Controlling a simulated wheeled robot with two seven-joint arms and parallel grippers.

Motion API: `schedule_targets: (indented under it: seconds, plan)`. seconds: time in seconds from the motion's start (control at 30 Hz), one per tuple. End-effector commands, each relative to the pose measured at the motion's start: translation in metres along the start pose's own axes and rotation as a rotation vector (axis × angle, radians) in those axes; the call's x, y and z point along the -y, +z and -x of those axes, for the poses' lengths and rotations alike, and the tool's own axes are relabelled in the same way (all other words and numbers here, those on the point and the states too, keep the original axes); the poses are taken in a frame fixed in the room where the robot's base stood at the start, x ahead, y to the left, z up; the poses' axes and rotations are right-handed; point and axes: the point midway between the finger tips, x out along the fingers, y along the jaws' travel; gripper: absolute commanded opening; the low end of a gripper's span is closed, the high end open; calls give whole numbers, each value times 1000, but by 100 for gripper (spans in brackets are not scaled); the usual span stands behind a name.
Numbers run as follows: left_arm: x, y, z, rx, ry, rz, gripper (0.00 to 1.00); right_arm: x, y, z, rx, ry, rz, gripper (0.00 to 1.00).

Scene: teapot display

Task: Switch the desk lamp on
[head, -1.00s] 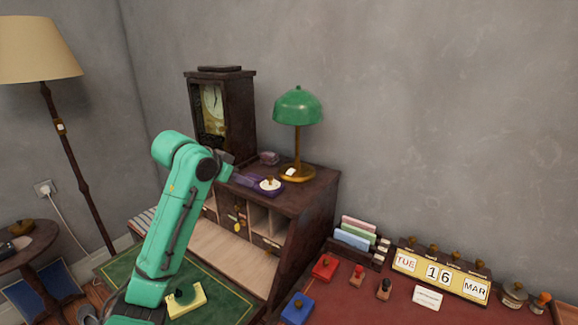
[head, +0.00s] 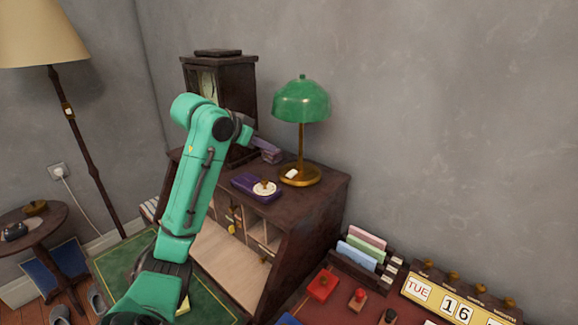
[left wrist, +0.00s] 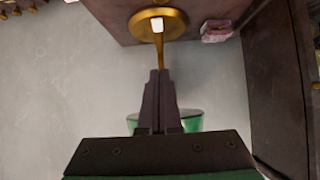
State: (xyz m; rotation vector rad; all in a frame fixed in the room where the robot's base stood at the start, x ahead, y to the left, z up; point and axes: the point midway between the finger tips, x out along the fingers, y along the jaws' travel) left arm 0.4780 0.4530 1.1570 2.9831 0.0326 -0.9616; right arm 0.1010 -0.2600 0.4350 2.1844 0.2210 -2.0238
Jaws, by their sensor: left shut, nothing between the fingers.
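The desk lamp (head: 301,102) has a green domed shade, a thin brass stem and a round brass base (head: 307,180). It stands upright on top of the wooden desk cabinet, and no glow shows from it. A small white switch (head: 291,173) sits on the base; the left wrist view also shows the switch (left wrist: 157,24). My left gripper (head: 276,156) is shut and empty, left of the stem and a little above the cabinet top. In the left wrist view its fingertips (left wrist: 158,72) point toward the base and overlap the stem. My right gripper is not in view.
A purple pad with a white-based stamp (head: 264,187) lies on the cabinet's front edge. A dark clock (head: 220,75) stands behind my arm. A small pinkish object (left wrist: 216,32) lies near the lamp base. A card rack (head: 362,250) stands at lower right.

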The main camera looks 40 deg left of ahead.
Motion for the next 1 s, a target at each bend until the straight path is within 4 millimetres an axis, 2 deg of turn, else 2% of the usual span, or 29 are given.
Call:
schedule_targets:
  seconds: [0.17, 0.3, 0.5, 0.7, 1.0]
  plan:
    - [0, -1, -27, 4, 2, 1, 0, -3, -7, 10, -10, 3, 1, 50]
    - [0, -2, -57, 4, 2, 2, 0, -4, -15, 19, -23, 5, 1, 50]
    - [-1, 2, -100, 6, 2, 1, 0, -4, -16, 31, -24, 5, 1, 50]
    - [0, 25, -120, 2, 1, 1, 0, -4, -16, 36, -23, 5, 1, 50]
    - [0, 29, -124, 0, 0, -1, 0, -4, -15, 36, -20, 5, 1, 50]
